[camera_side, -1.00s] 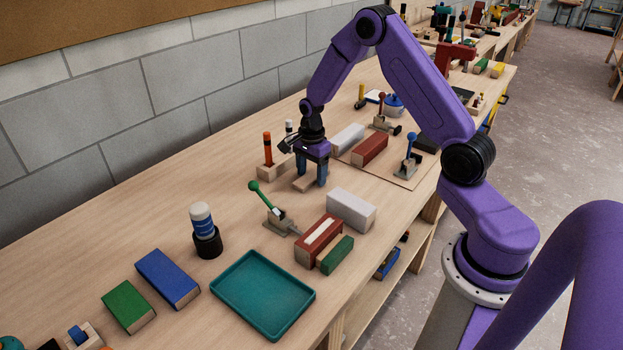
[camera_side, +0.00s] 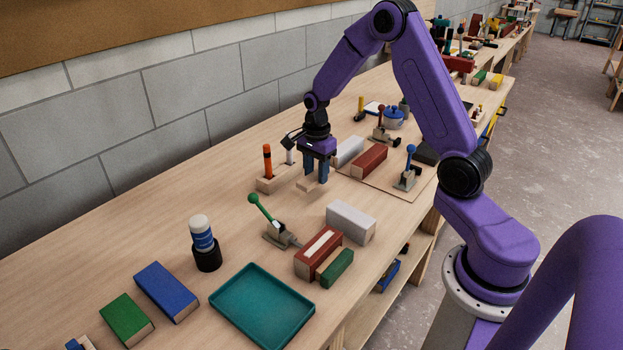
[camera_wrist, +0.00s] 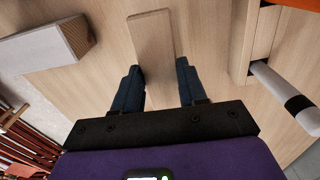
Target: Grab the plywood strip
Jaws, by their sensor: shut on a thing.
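The plywood strip (camera_side: 305,186) is a thin, pale wooden piece. It is beside the wooden holder (camera_side: 275,180) on the bench in the side view. My gripper (camera_side: 316,181) points down with its dark blue fingers on either side of the strip, and it is shut on it. In the wrist view the strip (camera_wrist: 152,38) runs out lengthwise from between the fingers (camera_wrist: 160,78). Its near end is hidden by my gripper body. I cannot tell whether the strip is on the bench or slightly above it.
A red block (camera_side: 369,160) and a grey-white block (camera_side: 347,151) lie behind to the right. A green-handled clamp (camera_side: 268,222), a pale block (camera_side: 351,221) and a teal tray (camera_side: 225,313) are nearer the camera. Bare bench lies to the left.

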